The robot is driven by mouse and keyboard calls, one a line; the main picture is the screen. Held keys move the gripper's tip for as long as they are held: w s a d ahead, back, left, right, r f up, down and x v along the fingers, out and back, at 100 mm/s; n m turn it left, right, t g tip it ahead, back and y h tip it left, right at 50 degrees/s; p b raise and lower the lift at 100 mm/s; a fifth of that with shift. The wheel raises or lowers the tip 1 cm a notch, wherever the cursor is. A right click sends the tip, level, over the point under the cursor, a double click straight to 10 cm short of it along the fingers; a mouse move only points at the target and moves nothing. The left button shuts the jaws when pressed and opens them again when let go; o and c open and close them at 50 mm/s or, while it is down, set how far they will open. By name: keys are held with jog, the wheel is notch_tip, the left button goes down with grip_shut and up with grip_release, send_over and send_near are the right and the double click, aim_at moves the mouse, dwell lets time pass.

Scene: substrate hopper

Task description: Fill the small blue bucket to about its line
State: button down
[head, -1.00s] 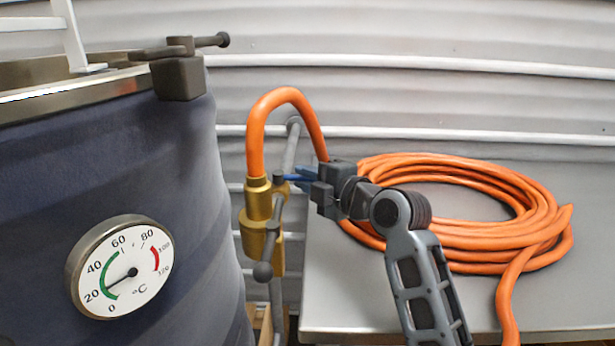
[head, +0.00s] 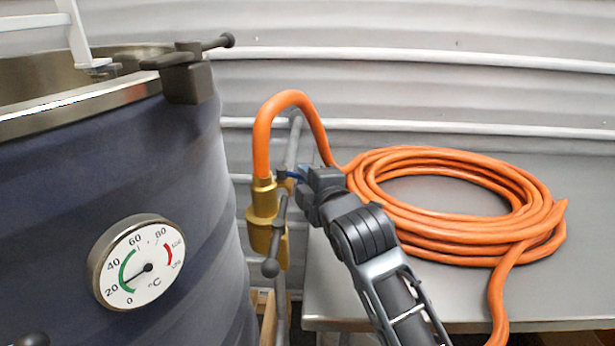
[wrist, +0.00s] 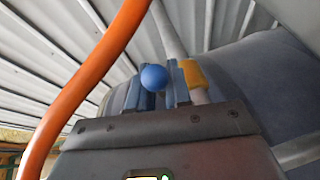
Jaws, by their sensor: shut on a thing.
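A brass valve (head: 263,208) joins the orange hose (head: 291,97) beside the dark blue vessel. A grey lever with a ball end (head: 270,268) hangs at the valve. My gripper (head: 294,176) is at the top right of the valve. In the wrist view my gripper (wrist: 155,88) is shut on a blue ball knob (wrist: 154,77), which sits between its fingers. Part of the brass valve (wrist: 195,73) shows just right of the fingers. The knob is mostly hidden by the gripper in the head view. The small blue bucket is in neither view.
The vessel (head: 190,190) stands at left, with a round dial thermometer (head: 137,262) and a clamp (head: 187,80) at its rim. The grey table (head: 400,295) bears coiled orange hose (head: 450,255). A grey pipe (head: 280,305) runs below the valve.

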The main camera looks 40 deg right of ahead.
jog(key=shift+f, duration=0.15)
jog(key=c, duration=1.2)
grip_release()
jog(key=shift+o, duration=0.2)
jog(key=shift+s, duration=0.1)
jog(key=v, duration=0.7)
jog(key=shift+s+a+b, duration=0.2)
jog(key=shift+s+b, duration=0.1)
jog(key=shift+b, duration=0.15)
